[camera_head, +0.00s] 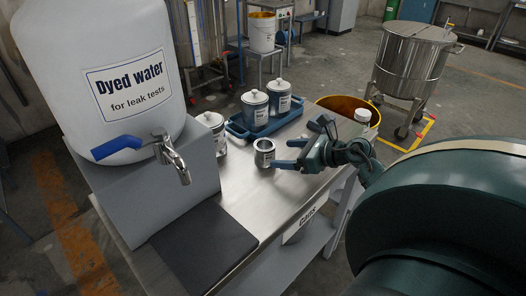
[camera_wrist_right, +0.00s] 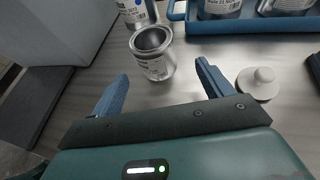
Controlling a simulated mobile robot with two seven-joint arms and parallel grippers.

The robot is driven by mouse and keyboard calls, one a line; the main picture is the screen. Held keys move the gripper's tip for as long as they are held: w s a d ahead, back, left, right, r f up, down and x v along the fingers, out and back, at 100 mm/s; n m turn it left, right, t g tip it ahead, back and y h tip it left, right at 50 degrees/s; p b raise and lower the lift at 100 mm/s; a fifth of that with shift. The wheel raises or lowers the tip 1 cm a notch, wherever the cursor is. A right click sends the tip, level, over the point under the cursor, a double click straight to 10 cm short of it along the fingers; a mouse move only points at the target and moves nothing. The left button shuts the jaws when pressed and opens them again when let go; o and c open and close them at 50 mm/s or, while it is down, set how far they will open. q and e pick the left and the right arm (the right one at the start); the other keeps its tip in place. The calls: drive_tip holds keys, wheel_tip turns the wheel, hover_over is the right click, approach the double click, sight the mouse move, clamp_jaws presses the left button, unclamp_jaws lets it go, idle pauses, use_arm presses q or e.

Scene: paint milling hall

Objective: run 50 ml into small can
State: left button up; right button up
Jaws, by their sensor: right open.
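The small can (camera_head: 264,152) is an open, empty-looking metal can with a white label, standing upright on the steel bench. It also shows in the right wrist view (camera_wrist_right: 152,55). My right gripper (camera_head: 288,154) is open, its blue fingertips pointing at the can; the can stands just beyond and between them, not gripped. A white lid with a knob (camera_wrist_right: 258,83) lies on the bench beside the right finger in the wrist view. The white "Dyed water" container (camera_head: 125,80) has a metal tap (camera_head: 172,155) with a blue lever (camera_head: 116,148). My left gripper is out of view.
A blue tray (camera_head: 238,133) holds lidded cans (camera_head: 255,108) behind the small can. Another lidded can (camera_head: 212,128) stands beside the grey stand (camera_head: 150,190). A dark mat (camera_head: 203,246) lies below the tap. A yellow-lined bucket (camera_head: 345,103) is behind my gripper.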

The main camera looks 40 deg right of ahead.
sight(272, 155)
drive_tip(key=x, duration=0.5)
drive_tip(key=p+x, duration=0.1)
drive_tip(key=x, duration=0.1)
drive_tip(key=shift+a+f, duration=0.25)
drive_tip(key=shift+a, duration=0.1)
drive_tip(key=shift+c, duration=0.2)
drive_tip(key=c, duration=1)
wheel_tip(272, 155, up, 10)
drive_tip(key=shift+r, duration=0.1)
drive_tip(key=shift+c, duration=0.2)
